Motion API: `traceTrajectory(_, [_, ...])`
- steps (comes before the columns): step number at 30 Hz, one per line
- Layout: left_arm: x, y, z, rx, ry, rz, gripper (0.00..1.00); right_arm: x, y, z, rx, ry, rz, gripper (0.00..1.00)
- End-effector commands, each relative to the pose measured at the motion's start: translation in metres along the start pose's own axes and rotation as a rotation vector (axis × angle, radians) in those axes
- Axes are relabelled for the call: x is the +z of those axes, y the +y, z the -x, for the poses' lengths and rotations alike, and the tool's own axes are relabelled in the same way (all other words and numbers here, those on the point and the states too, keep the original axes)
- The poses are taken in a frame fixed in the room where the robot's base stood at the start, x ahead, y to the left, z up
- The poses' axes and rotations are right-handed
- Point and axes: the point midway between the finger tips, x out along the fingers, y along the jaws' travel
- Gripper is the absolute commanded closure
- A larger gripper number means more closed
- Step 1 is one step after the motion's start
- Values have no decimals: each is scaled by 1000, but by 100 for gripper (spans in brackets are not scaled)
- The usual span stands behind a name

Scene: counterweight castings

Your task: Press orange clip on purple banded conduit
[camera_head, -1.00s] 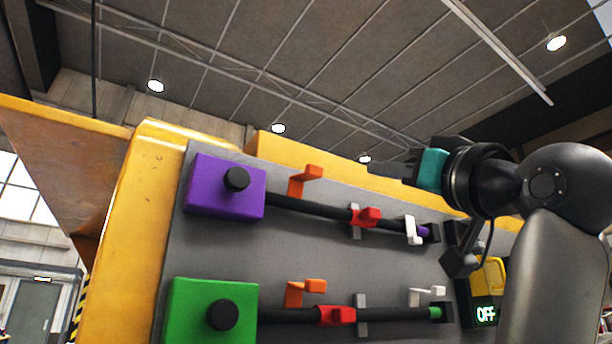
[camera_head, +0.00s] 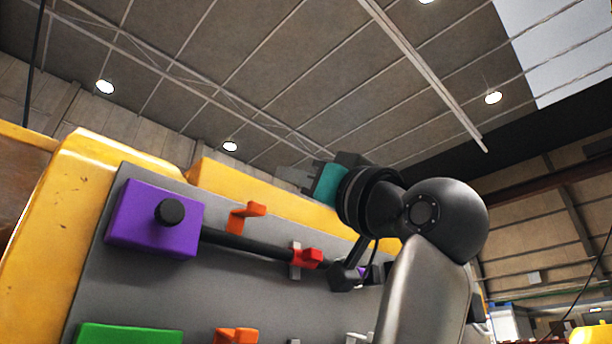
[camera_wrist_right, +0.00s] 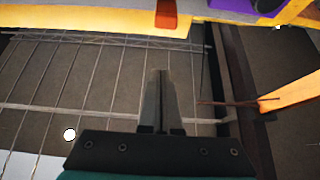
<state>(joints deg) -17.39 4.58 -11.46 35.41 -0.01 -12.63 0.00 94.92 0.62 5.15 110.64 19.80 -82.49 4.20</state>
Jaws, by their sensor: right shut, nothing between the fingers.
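The purple box (camera_head: 150,222) with a black knob sits on the grey panel, and the black conduit (camera_head: 245,243) runs right from it. An orange clip (camera_head: 246,216) stands above this conduit near the box, apparently raised off it. A small purple band (camera_head: 364,271) near the conduit's far end is mostly hidden behind my right arm. My right gripper (camera_head: 292,178) is shut and empty, above and right of the orange clip. In the right wrist view its fingers (camera_wrist_right: 160,80) are together, with an orange piece (camera_wrist_right: 166,12) and a purple part (camera_wrist_right: 268,6) at the top edge.
A red clip (camera_head: 308,257) sits on the conduit at a grey bracket. Below are a green box (camera_head: 130,334) and another orange clip (camera_head: 236,335), cut by the frame. Yellow machine housing (camera_head: 225,180) edges the panel's top. Open air lies above it.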

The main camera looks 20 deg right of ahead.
Motion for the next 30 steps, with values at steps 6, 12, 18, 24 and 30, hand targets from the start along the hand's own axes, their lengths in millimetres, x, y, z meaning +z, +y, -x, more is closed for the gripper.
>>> traceTrajectory(6, [-4, -1, 27, 0, 2, 0, 100, -3, 0, -49, -1, -4, -2, 100])
traceTrajectory(12, [-5, -1, 26, 0, 5, 0, 100, 23, 0, -41, 0, -2, -1, 100])
traceTrajectory(18, [-6, -1, 27, -1, 6, 0, 100, 36, 0, -36, -1, 0, 0, 100])
traceTrajectory(24, [-7, -1, 27, -1, 7, 0, 100, 38, 0, -34, 0, 0, 0, 100])
traceTrajectory(30, [-7, -1, 27, -1, 7, 0, 100, 38, 0, -34, 0, 0, 0, 100])
